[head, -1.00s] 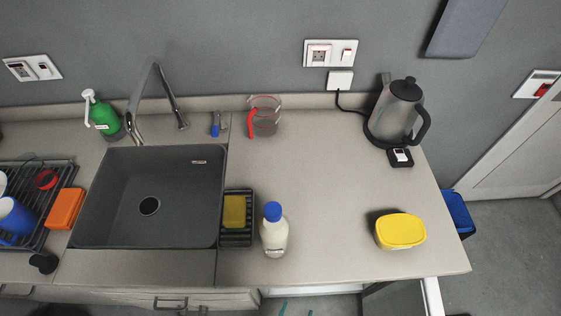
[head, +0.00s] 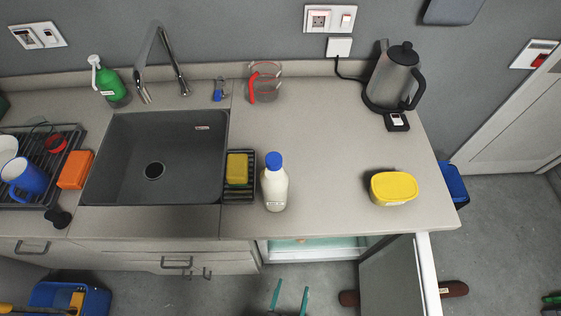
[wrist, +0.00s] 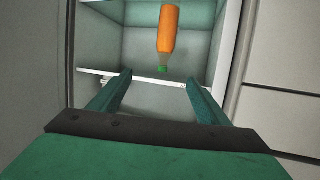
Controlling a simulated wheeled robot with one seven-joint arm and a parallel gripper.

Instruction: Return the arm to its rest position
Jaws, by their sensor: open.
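My gripper (head: 290,294) shows at the bottom edge of the head view, its two teal fingers apart and nothing between them. In the wrist view my gripper (wrist: 157,82) is also open and empty, facing a lit cabinet interior (wrist: 140,45). An orange bottle with a green cap (wrist: 168,32) is inside that interior, beyond the fingertips and apart from them. The rest of my arm is out of sight in the head view.
Below the counter (head: 310,130), a door (head: 395,278) stands open to the right of my gripper. A white bottle with a blue cap (head: 274,188) and a yellow tub (head: 394,188) stand near the counter's front edge. A blue bin (head: 70,297) is at lower left.

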